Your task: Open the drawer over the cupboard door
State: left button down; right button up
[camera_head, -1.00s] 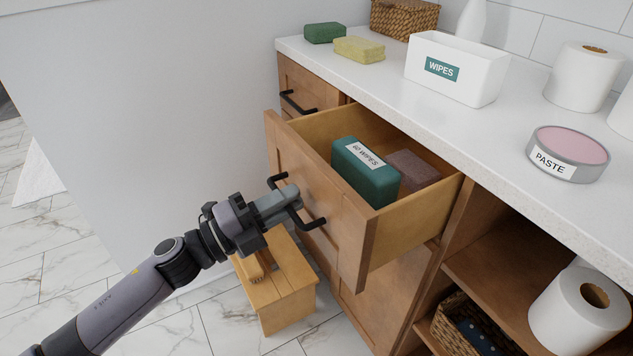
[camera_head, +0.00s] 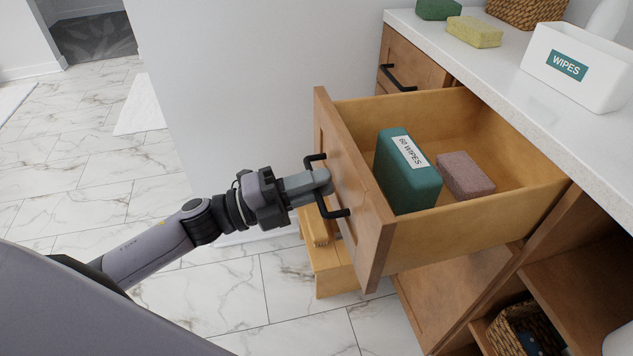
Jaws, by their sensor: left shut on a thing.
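The drawer (camera_head: 356,203) over the cupboard door (camera_head: 455,290) is pulled well out of the wooden cabinet. Its black bar handle (camera_head: 338,213) is on the front panel. My left gripper (camera_head: 322,184) is shut on the middle of that handle, with its arm coming from the lower left. Inside the drawer lie a teal wipes pack (camera_head: 408,180) with a white label and a brownish-pink sponge-like block (camera_head: 466,176). The cupboard door below is partly hidden by the drawer. My right gripper is not in view.
A small wooden stool (camera_head: 330,270) stands on the floor under the drawer front. Another drawer (camera_head: 412,66) farther back is closed. The white counter (camera_head: 500,72) holds sponges and a white wipes box (camera_head: 580,66). Marble floor at the left is free.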

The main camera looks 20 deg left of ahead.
pick_arm(q)
jog(key=c, duration=1.3)
grip_release()
jog(key=shift+w, duration=0.1)
jog(key=shift+v, duration=3.65)
